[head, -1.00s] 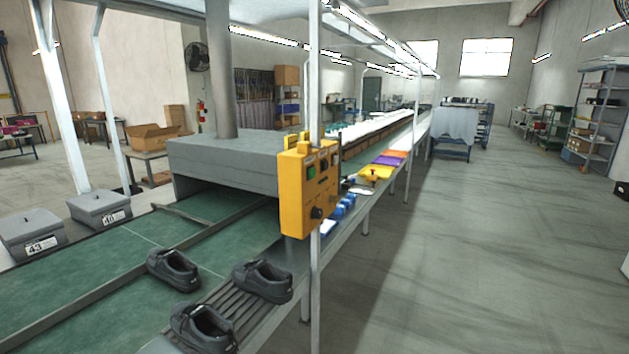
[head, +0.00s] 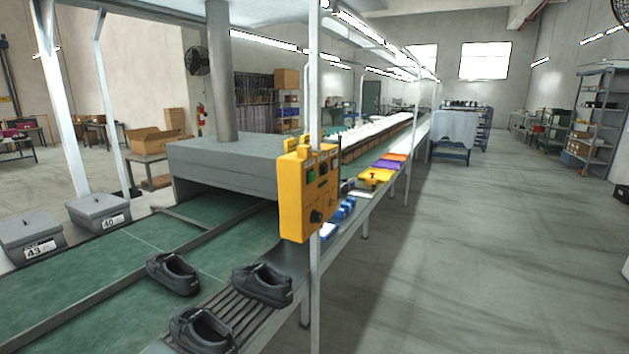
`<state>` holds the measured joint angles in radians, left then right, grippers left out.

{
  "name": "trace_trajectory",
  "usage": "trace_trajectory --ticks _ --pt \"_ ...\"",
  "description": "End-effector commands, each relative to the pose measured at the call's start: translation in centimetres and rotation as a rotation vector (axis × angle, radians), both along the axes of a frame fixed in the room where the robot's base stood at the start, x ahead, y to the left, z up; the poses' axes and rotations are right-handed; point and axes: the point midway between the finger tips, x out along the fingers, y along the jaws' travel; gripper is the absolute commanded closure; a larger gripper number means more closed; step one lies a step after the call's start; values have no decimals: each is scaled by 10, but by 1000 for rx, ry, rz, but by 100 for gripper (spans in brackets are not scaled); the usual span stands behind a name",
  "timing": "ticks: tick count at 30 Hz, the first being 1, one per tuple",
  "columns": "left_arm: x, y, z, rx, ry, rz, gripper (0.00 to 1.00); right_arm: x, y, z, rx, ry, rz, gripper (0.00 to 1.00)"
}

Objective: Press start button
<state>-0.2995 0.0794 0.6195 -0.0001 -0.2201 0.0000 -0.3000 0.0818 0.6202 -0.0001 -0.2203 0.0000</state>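A yellow control box (head: 293,204) is fixed to a white upright post at the near edge of the shoe line. Its face carries a green button (head: 311,175) at the upper left, a dark button or switch beside it, and a black knob (head: 317,215) low down. Labels on the box are too small to read. Neither of my grippers shows in the head view.
Dark shoes (head: 262,285) rest on the slatted rack and on the green conveyor (head: 120,290). A grey tunnel housing (head: 235,165) spans the belt. Lidded grey bins (head: 97,212) stand at the left. The floor (head: 480,260) on the right is clear.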

Motion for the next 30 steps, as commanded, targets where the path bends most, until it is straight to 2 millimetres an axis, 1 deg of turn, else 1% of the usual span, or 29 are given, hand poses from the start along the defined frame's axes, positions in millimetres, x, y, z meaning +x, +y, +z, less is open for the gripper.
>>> trace_trajectory --ticks 9,10,21,22,30 --pt "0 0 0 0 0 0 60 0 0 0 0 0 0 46" --pt "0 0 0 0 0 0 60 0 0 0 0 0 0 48" --pt "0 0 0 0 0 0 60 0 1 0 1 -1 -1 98" --pt "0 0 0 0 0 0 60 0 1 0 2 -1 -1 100" --pt "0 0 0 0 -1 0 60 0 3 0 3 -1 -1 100"
